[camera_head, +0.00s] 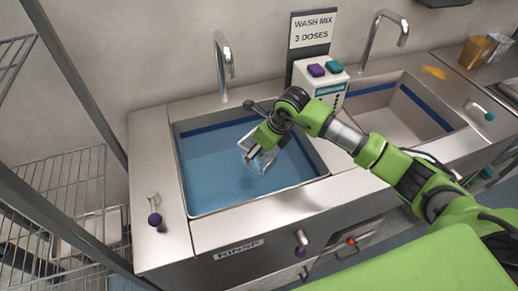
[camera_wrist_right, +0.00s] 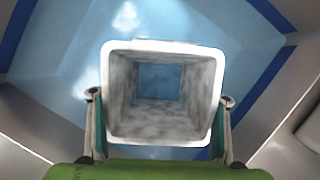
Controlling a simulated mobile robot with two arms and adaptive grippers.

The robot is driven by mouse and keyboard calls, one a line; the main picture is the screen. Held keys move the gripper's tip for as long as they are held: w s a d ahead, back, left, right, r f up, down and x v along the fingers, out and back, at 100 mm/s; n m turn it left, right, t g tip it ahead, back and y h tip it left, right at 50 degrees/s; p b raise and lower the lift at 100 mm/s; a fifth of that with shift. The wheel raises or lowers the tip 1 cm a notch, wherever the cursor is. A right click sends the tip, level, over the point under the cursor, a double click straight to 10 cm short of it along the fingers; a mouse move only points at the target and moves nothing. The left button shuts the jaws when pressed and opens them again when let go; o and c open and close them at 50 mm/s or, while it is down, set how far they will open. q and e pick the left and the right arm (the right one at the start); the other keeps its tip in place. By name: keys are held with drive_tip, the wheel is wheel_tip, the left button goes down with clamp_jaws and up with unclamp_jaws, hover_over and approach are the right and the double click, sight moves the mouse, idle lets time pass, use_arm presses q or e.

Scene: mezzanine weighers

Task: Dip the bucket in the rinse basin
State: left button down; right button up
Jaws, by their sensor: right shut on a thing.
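The bucket (camera_head: 258,160) is a small clear, square vessel held over the water-filled rinse basin (camera_head: 203,165). The basin's front panel reads RINSE. My right gripper (camera_head: 255,148) is shut on the bucket. In the right wrist view the bucket (camera_wrist_right: 112,70) shows its white rim and open mouth, with my right gripper's fingers (camera_wrist_right: 158,130) at its two sides. Blue shows at the bottom of the bucket. Whether its lower end touches the water I cannot tell. My left gripper is not in view.
A second, empty-looking basin (camera_head: 385,115) lies to the right. A white dispenser (camera_head: 322,82) with purple and teal buttons stands between the two taps, below a WASH MIX 3 DOSES sign (camera_head: 312,30). A wire rack (camera_head: 70,190) stands at the left. A tap (camera_head: 222,65) rises behind the rinse basin.

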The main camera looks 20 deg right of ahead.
drive_tip(key=shift+f+b, duration=3.85)
drive_tip(key=shift+f, duration=1)
drive_tip(key=shift+r+p, duration=2.9)
drive_tip(key=shift+r, duration=1.65)
drive_tip(key=shift+r+p, duration=3.85)
drive_tip(key=shift+r, duration=3.25)
drive_tip(key=shift+c, duration=0.2)
